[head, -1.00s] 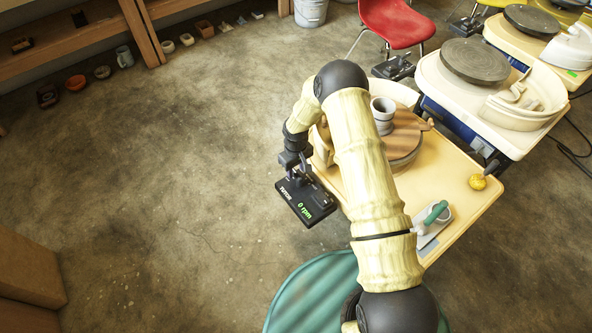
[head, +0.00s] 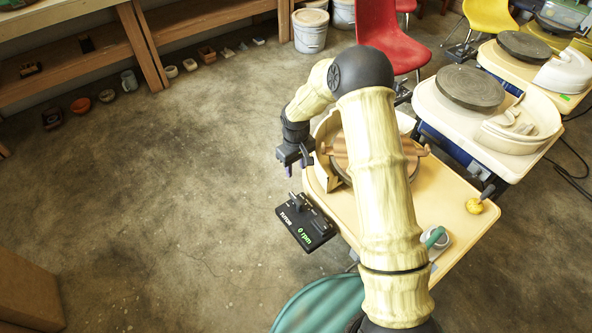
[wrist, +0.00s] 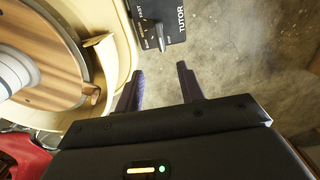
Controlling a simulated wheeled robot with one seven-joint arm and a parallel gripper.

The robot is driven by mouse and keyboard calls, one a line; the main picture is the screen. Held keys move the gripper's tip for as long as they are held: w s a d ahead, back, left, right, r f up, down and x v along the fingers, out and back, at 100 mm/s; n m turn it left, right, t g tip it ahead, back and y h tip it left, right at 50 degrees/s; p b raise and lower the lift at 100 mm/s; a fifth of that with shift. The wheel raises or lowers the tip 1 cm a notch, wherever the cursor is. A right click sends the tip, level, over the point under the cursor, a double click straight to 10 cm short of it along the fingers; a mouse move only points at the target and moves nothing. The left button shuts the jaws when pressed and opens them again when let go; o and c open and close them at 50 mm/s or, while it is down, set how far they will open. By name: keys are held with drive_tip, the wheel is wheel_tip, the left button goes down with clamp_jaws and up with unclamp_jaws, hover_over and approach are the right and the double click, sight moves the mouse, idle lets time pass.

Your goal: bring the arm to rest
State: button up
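My arm bends over the near pottery wheel, its wrist hanging down at the table's left side. My gripper (head: 294,163) is above and behind the black control box (head: 306,222), clear of it. In the wrist view my gripper (wrist: 160,82) has its two dark fingers apart with nothing between them. The control box (wrist: 165,20) shows at the top of that view with its lever and the word TUTOR. Its display reads 0 rpm in the head view. The wheel (wrist: 45,50) shows at left in the wrist view, with part of a grey pot (wrist: 12,72) on it.
A teal round top (head: 320,303) is in front. A red chair (head: 395,40) stands behind. Open concrete floor lies to the left.

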idle(0.4)
drive_tip(key=s+d+r+m+t, duration=0.1)
drive_tip(key=s+d+r+m, duration=0.1)
drive_tip(key=s+d+r, duration=0.3)
drive_tip(key=s+d+r+m, duration=0.1)
drive_tip(key=s+d+r, duration=0.25)
drive_tip(key=r, duration=0.45)
drive_tip(key=s+d+r+m+t, duration=0.1)
drive_tip(key=s+d+r+m, duration=0.15)
drive_tip(key=s, duration=0.45)
drive_tip(key=s+d+r+m+t, duration=0.15)
drive_tip(key=s+r, duration=0.25)
drive_tip(key=s, duration=0.4)
wheel_tip(320, 180, up, 22)
drive_tip(key=p, duration=2.2)
drive_tip(key=shift+w+d+g+p, duration=0.2)
drive_tip(key=shift+w+g+p, duration=0.15)
drive_tip(key=shift+g, duration=0.1)
